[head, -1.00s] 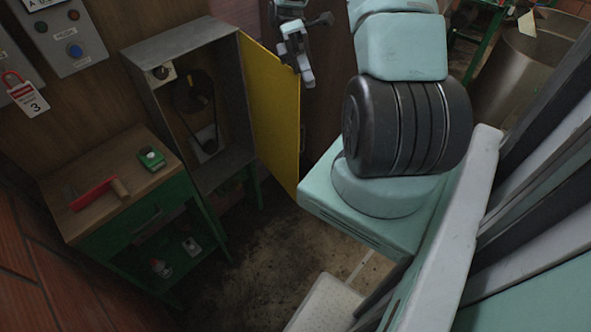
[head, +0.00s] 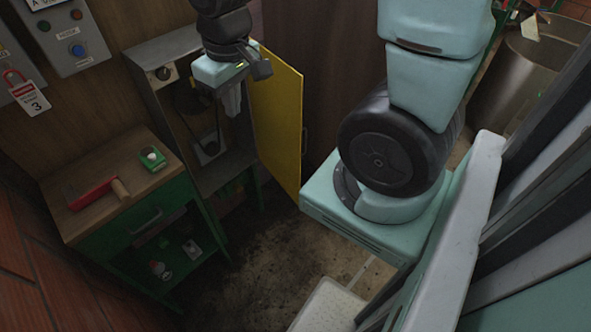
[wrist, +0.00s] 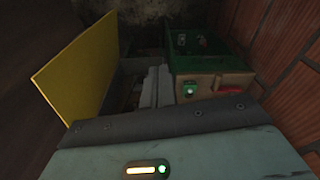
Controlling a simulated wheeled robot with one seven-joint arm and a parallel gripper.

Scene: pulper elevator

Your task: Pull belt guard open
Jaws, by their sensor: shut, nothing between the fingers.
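The yellow belt guard (head: 277,125) stands swung out on the right side of the grey cabinet (head: 172,55). A handle shows on its outer right edge. The cabinet front is uncovered, with dark belt parts (head: 209,147) inside. My gripper (head: 232,108) points down in front of the cabinet opening, left of the guard, on its inner side. Its fingers are together and hold nothing. In the wrist view the guard (wrist: 88,75) stands at the left, and my fingers (wrist: 158,88) show in the middle. I cannot tell whether the gripper touches the guard.
A green workbench with a wooden top (head: 90,180) stands left of the cabinet, bearing a red-handled tool (head: 95,193) and a green box (head: 152,158). A control panel (head: 70,35) and red padlock tag hang above. The floor (head: 265,245) in front is clear. A metal drum (head: 540,55) stands far right.

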